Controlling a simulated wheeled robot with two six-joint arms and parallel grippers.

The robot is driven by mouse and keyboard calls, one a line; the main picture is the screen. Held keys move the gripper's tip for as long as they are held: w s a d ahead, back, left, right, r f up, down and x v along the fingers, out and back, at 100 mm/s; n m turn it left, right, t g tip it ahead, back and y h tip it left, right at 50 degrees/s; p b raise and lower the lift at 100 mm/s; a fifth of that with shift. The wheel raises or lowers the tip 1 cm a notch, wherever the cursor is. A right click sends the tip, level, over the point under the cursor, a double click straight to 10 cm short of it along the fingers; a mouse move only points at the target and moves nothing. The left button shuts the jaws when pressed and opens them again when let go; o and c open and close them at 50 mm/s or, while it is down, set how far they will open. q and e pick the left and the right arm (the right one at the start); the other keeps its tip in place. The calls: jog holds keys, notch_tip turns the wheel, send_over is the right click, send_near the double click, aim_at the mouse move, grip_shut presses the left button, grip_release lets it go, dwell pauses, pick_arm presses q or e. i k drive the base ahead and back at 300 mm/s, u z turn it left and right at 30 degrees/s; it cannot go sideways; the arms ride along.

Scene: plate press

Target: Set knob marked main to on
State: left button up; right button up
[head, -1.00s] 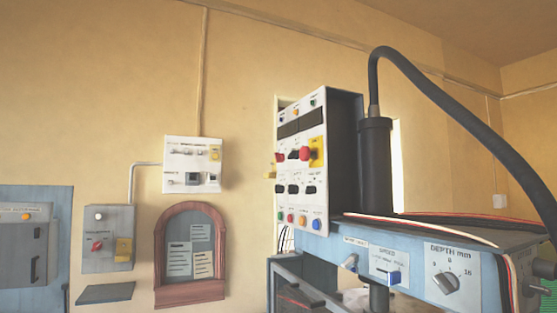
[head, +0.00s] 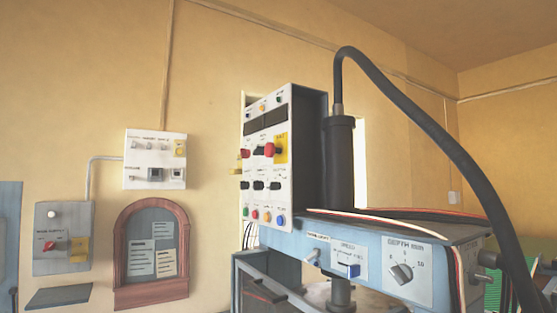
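No label reading "main" is legible, so I cannot tell which knob carries it. A grey wall box (head: 45,222) at the left has a red knob (head: 49,246) beside a yellow tag (head: 79,248); its lettering is too small to read. The press's white control panel (head: 268,200) carries rows of black knobs, a red control (head: 269,150) in front of a yellow plate (head: 281,142), and coloured buttons along the bottom. A white wall box (head: 152,165) between them has small switches and a yellow-backed control at its upper right. Neither of my grippers is in view.
A red-framed notice board (head: 182,260) hangs on the wall. A small grey shelf (head: 58,297) juts out below the grey box.

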aim_at(245, 154)
jog(key=u, duration=0.35)
jog(key=k, duration=0.4)
jog(key=u, duration=1.6)
jog(key=i, duration=1.25)
jog(key=z, duration=0.75)
jog(key=i, duration=1.15)
jog(key=z, duration=0.9)
